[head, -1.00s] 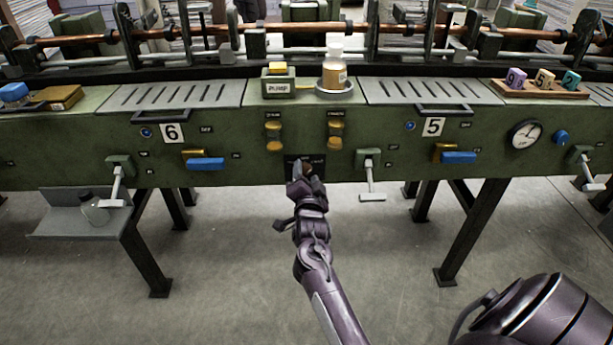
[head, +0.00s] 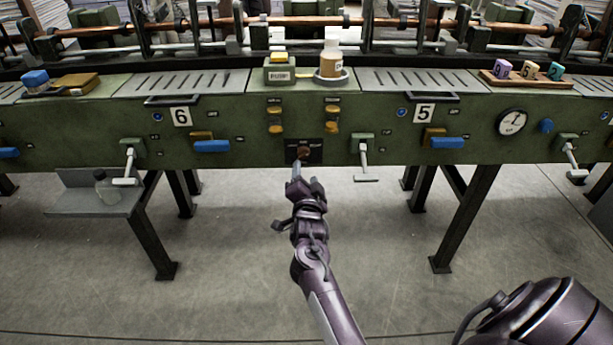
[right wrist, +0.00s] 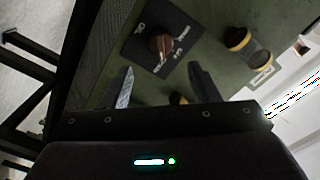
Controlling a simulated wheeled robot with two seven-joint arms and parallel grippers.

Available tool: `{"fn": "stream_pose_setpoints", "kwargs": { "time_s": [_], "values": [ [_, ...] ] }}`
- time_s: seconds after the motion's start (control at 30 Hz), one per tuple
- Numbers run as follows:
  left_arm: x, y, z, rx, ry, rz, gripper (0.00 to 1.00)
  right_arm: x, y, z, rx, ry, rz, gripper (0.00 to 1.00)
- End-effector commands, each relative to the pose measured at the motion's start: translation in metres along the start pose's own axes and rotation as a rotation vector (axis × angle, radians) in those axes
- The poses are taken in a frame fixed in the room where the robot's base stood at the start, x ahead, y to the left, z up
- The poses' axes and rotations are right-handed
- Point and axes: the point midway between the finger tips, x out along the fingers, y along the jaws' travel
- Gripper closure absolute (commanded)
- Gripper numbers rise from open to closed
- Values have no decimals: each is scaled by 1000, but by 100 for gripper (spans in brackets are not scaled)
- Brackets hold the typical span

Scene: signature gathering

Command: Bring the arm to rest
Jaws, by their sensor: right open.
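My right gripper (head: 297,178) is in front of the green machine's front panel, just below a black plate (head: 318,151) with a small brown knob (head: 303,153). In the right wrist view my right gripper (right wrist: 160,88) has its two fingers spread apart with nothing between them. The brown knob (right wrist: 161,46) on the black plate (right wrist: 140,35) lies ahead of the fingertips and apart from them. My left gripper is not in view.
The green machine (head: 270,178) spans the view, with handles such as a T-handle (head: 364,160) jutting out right of my gripper. The floor (head: 230,270) below is clear.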

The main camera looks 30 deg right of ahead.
Motion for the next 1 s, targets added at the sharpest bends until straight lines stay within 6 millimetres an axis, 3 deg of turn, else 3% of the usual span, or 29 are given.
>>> {"fn": "stream_pose_setpoints", "kwargs": {
  "time_s": [0.2, 0.3, 0.37, 0.47, 0.57, 0.73, 0.83, 1.0],
  "values": [
    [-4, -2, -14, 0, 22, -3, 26, 0, 0, 0, 0, 0, 0, 45],
    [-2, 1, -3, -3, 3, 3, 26, -2, 3, 4, -12, -13, 3, 45],
    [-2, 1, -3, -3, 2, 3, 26, -6, 9, 14, -45, -50, 11, 45],
    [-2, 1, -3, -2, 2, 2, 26, -22, 32, 50, -156, -177, 35, 45],
    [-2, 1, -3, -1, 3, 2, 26, -56, 69, 99, -325, -369, 65, 45],
    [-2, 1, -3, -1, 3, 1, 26, -138, 142, 171, -626, -726, 92, 45],
    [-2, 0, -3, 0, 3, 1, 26, -194, 186, 199, -787, -928, 94, 45],
    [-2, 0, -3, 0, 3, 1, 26, -282, 245, 220, -1000, -1216, 77, 45]
  ]
}}
